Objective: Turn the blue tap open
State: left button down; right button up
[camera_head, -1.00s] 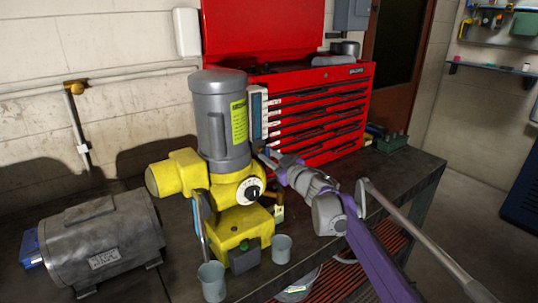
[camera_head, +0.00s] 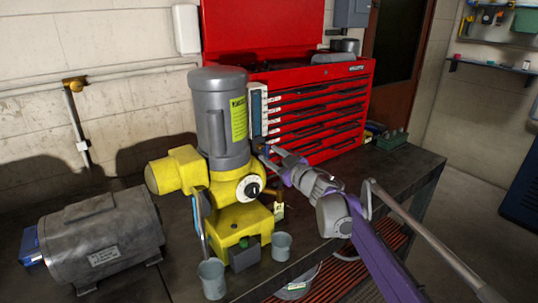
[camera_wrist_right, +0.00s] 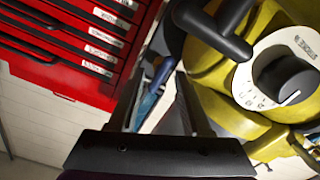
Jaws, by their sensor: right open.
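A yellow-and-grey motor unit (camera_head: 222,120) stands upright on the bench, with a white dial and black knob (camera_head: 249,187) on its front. A narrow blue upright piece (camera_head: 257,112) shows between it and the red chest; I cannot tell whether this is the tap. My right gripper (camera_head: 266,153) is just right of the motor, open, its fingertips near the lower end of that piece. In the right wrist view the open fingers (camera_wrist_right: 163,90) have a blue piece (camera_wrist_right: 151,103) in line between them, apparently ungripped. A black T-shaped handle (camera_wrist_right: 213,32) is above. My left gripper is not seen.
A red tool chest (camera_head: 318,110) stands close behind my right gripper. A grey motor (camera_head: 100,235) lies at the left. Two grey cups (camera_head: 212,280) stand at the bench's front edge (camera_head: 250,290). A blue-sided upright piece (camera_head: 200,222) is left of the yellow base.

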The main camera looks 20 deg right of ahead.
jog(key=v, duration=0.9)
jog(key=s+d+f+m+g+h+p, duration=0.1)
jog(key=s+d+f+m+h+p, duration=0.1)
jog(key=s+m+h, duration=0.4)
jog(key=s+d+f+m+g+h+p, duration=0.1)
jog(key=s+f+m+g+h, duration=0.1)
jog(key=s+h, duration=0.35)
jog(key=s+a+f+g+y+p, duration=0.1)
jog(key=s+a+f+g, duration=0.3)
jog(key=s+f, duration=0.4)
jog(key=s+a+f+g+y+p, duration=0.2)
jog(key=s+a+f+g+y, duration=0.2)
jog(key=s+f, duration=0.5)
jog(key=s+a, duration=0.1)
jog(key=s, duration=0.6)
jog(key=shift+f+g, duration=0.3)
jog(key=shift+s+a, duration=0.1)
